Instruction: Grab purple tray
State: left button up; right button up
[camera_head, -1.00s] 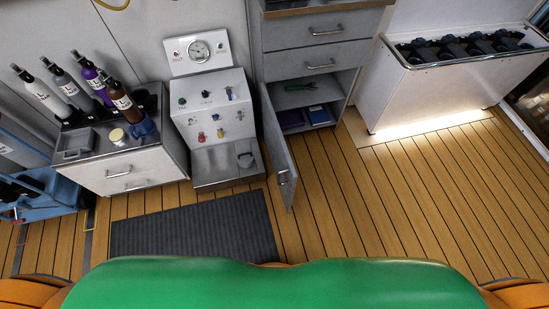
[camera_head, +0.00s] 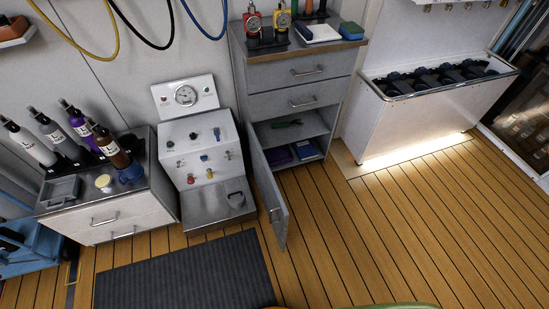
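A dark purple tray (camera_head: 279,155) lies on the bottom shelf of the grey cabinet (camera_head: 292,102), at the left beside a blue item. The cabinet's lower door (camera_head: 270,199) stands open toward me and partly hides that shelf's left side. A green-handled tool (camera_head: 287,123) lies on the shelf above. Neither of my grippers is in view. Only a sliver of my own green and orange body shows at the bottom edge.
A blue item (camera_head: 306,149) lies right of the tray. A grey panel unit (camera_head: 200,140) stands left of the cabinet, and a white bin (camera_head: 415,125) of dark items stands right. A dark mat (camera_head: 187,276) lies in front. The wooden floor (camera_head: 385,225) at the right is clear.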

aim_at(279, 156)
jog(key=i+l, duration=0.1)
jog(key=l, duration=0.45)
jog(key=i+l+u, duration=0.15)
jog(key=l, duration=1)
jog(key=i+l+u, duration=0.1)
jog(key=i+l, duration=0.25)
jog(key=i+l+u, duration=0.15)
jog(key=i+l, duration=0.2)
jog(key=l, duration=0.15)
jog(key=i+l+u, duration=0.1)
jog(key=i+l, duration=0.25)
jog(key=l, duration=0.15)
jog(key=i+l, duration=0.1)
jog(key=i, duration=0.25)
jog(key=i+l+u, duration=0.15)
jog(key=i, duration=0.2)
